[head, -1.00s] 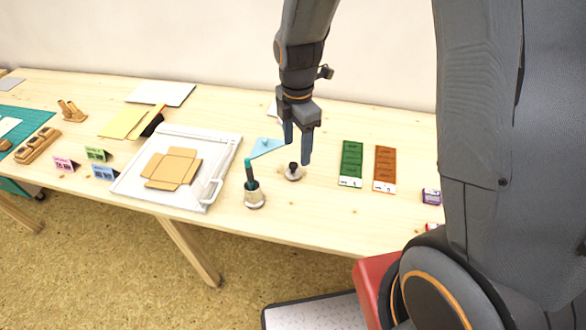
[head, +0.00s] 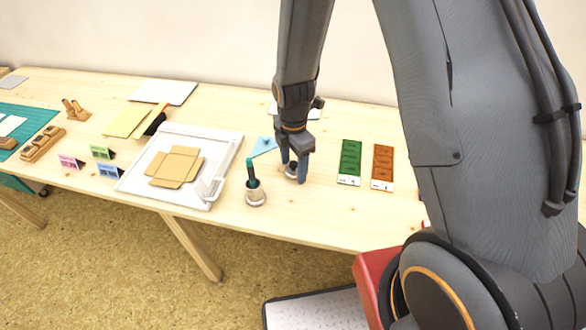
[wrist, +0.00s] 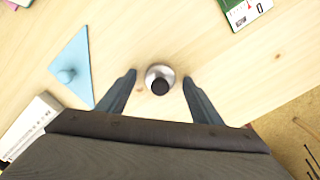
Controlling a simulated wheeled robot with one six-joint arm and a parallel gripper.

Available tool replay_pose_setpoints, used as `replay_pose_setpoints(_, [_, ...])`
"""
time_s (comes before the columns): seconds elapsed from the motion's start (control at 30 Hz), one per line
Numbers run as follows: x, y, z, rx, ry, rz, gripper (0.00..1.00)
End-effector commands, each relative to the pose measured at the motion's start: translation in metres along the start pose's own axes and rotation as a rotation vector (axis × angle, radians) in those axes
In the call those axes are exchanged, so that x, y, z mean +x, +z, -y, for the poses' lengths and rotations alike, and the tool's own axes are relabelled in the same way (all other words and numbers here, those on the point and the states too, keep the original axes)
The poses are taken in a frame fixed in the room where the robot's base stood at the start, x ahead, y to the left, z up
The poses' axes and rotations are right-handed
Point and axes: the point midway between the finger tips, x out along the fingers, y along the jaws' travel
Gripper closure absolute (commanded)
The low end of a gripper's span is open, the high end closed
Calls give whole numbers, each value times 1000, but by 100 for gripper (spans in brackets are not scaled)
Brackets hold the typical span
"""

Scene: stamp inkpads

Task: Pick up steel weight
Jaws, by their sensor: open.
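The steel weight (wrist: 159,76) is a small round silver piece with a black knob on top. It stands on the wooden table between my gripper's two fingers in the wrist view, with a gap on each side. In the head view the steel weight (head: 291,170) is partly hidden behind the fingers. My gripper (head: 294,172) points down over it, open and holding nothing. In the wrist view my gripper (wrist: 159,82) shows its fingers spread left and right of the weight.
A blue triangle with a knob (wrist: 72,75) lies left of the weight. A pot with a green-handled tool (head: 255,193) stands nearby at front left. A white tray with folded card (head: 215,160) is farther left. Green (head: 349,162) and brown (head: 382,167) inkpad strips lie right.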

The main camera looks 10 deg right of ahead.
Motion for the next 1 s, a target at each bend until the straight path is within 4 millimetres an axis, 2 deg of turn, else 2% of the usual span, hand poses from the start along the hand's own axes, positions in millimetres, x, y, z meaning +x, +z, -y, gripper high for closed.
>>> replay_pose_setpoints(0.17, [0,0,0,0,0,0,40])
replay_pose_setpoints(0.2, [0,0,0,0,0,0,44])
replay_pose_setpoints(0.5, [0,0,0,0,0,0,93])
replay_pose_setpoints(0.83, [-3,0,0,0,1,0,93])
replay_pose_setpoints(1.0, [-15,0,-1,0,3,1,93])
